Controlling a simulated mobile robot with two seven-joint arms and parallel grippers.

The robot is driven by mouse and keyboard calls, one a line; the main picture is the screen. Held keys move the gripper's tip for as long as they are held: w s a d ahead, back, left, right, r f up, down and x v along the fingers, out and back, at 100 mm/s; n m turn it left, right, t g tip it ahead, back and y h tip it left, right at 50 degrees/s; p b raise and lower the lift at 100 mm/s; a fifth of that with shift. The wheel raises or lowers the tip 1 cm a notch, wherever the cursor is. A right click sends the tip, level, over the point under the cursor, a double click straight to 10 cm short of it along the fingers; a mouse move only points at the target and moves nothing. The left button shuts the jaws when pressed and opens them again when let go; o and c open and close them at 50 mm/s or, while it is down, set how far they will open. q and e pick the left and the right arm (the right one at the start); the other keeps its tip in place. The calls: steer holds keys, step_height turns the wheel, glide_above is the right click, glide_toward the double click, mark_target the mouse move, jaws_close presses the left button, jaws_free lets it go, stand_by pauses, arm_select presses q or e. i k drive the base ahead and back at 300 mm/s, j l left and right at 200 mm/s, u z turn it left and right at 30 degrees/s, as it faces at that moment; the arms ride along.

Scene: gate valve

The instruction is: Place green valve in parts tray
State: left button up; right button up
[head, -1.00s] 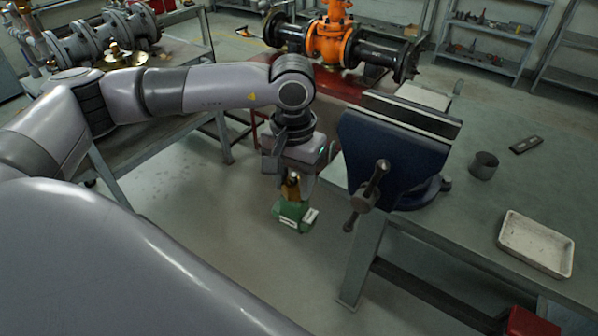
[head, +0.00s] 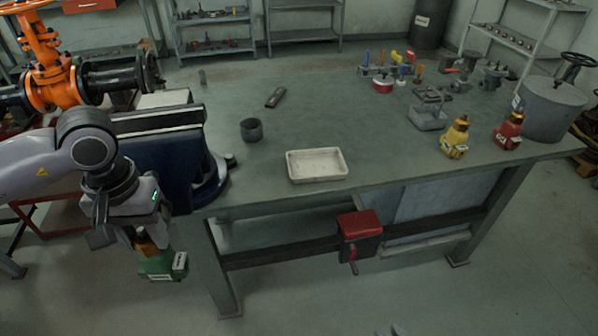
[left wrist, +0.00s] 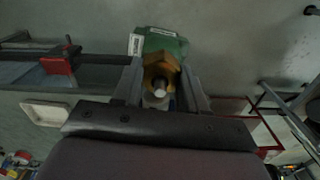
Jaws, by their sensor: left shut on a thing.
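The green valve (head: 163,265) hangs below my left gripper (head: 146,236), which is shut on its brass top. In the left wrist view the brass nut and stem of the green valve (left wrist: 165,45) sit between the two fingers (left wrist: 160,88). The valve is in the air in front of the bench's left end, lower than the bench top. The parts tray (head: 317,165), a shallow white rectangular tray, lies empty near the front edge of the bench. It also shows in the left wrist view (left wrist: 48,113). My right gripper is not in view.
A blue vise (head: 180,160) stands on the bench between my left arm and the tray. A dark cup (head: 251,130) and a small dark flat piece (head: 275,97) lie behind the tray. Yellow (head: 455,138) and red (head: 508,131) valves stand to the right. Bench space right of the tray is clear.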

mark_target(316, 168)
steer(key=i+l+z, duration=0.2)
steer(key=z, duration=0.25)
steer(key=i+l+z, duration=0.35)
steer(key=i+l, duration=0.05)
steer(key=i, duration=0.1)
